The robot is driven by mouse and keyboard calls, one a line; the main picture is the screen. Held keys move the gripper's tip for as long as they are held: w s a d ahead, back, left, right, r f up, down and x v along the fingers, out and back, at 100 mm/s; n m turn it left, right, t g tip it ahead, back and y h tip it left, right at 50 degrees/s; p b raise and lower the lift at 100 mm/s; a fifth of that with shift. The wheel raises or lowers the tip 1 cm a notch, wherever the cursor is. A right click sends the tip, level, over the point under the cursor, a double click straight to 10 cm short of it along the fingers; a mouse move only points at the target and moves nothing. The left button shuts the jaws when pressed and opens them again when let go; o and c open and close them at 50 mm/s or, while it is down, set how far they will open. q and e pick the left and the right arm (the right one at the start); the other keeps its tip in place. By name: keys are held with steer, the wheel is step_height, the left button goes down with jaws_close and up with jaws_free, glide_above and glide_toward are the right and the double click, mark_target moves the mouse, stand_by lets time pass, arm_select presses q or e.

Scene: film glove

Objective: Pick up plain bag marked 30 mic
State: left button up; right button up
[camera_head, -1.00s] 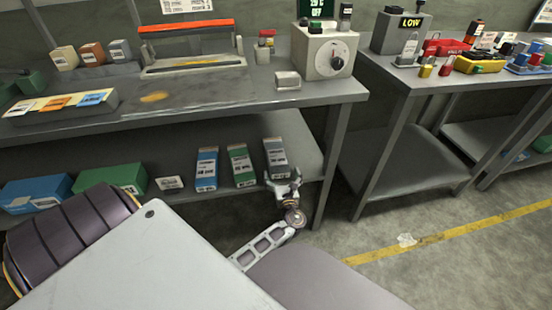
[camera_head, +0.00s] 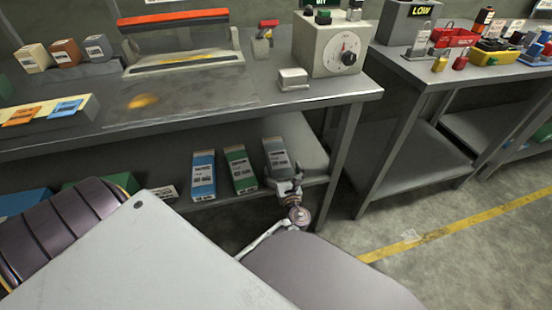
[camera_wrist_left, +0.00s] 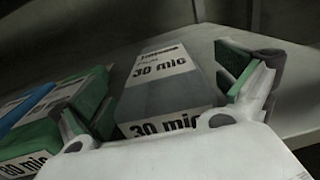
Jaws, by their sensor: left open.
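The plain grey bag (camera_head: 276,153) stands on the lower shelf at the right end of a row of three. In the left wrist view the grey bag (camera_wrist_left: 165,85) has a white label reading "30 mic". My left gripper (camera_head: 288,188) is at its front end, low in the head view. In the left wrist view my left gripper (camera_wrist_left: 172,100) is open, with one finger on each side of the bag. I cannot tell whether the fingers touch it. My right gripper is not in view.
A green bag (camera_head: 240,170) and a blue bag (camera_head: 203,176) stand left of the grey one. The bench top (camera_head: 250,105) is above, and a bench leg (camera_head: 341,160) is close on the right. Shelf right of the grey bag is clear.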

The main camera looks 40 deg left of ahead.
arm_select(q)
steer(key=shift+w+a, duration=0.1)
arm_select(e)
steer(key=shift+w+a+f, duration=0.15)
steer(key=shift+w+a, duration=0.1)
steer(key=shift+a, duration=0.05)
arm_select(q)
steer(key=c, duration=1)
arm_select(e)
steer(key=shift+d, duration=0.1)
arm_select(q)
steer(key=shift+r, duration=0.1)
steer(key=shift+c, duration=0.2)
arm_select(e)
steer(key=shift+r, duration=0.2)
